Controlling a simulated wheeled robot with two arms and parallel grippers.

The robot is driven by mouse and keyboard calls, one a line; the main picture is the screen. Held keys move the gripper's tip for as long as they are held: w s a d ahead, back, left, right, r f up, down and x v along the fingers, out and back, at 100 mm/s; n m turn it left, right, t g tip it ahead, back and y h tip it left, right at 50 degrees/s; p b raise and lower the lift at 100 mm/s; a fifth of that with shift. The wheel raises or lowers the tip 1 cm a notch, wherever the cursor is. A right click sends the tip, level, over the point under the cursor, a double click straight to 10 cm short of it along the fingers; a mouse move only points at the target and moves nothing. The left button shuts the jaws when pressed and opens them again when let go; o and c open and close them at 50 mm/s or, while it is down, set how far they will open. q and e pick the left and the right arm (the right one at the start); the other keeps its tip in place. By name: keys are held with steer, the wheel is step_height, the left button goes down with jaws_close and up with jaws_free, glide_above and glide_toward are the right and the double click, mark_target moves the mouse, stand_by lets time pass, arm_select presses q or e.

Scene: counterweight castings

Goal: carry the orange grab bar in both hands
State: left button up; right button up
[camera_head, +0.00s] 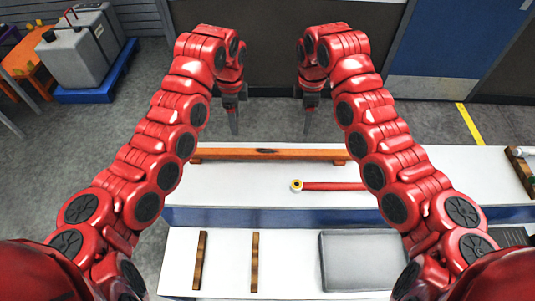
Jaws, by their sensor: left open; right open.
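The orange grab bar (270,153) is a long, straight orange-brown bar with a dark mark near its middle. It lies left to right along the far part of the white table, and my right arm covers or borders its right end. My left gripper (234,122) points down, open and empty, and appears above the bar's left half in the picture. My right gripper (309,122) also points down, open and empty, above the bar's right half. Both look apart from the bar; their exact height over it is unclear.
A red rod with a yellow ring end (297,186) lies nearer on the white table (240,190); my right arm hides part of it. The nearer white surface (290,245) holds two brown wooden strips (200,260) and a grey slab (350,260). Grey floor lies beyond.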

arm_select(q)
steer(key=shift+w+f, duration=0.15)
steer(key=shift+w, duration=0.05)
arm_select(e)
steer(key=shift+w+a+f, duration=0.1)
steer(key=shift+w+f, duration=0.05)
steer(key=shift+w, duration=0.05)
arm_select(q)
steer(key=shift+f, duration=0.1)
arm_select(e)
steer(key=shift+f, duration=0.1)
arm_select(q)
step_height(320, 180, down, 17)
steer(key=shift+f, duration=0.1)
arm_select(e)
glide_toward(299, 152)
step_height(299, 152, down, 10)
steer(key=shift+f, duration=0.1)
steer(key=shift+w, duration=0.1)
arm_select(q)
jaws_close()
arm_select(e)
jaws_close()
stand_by(0.5)
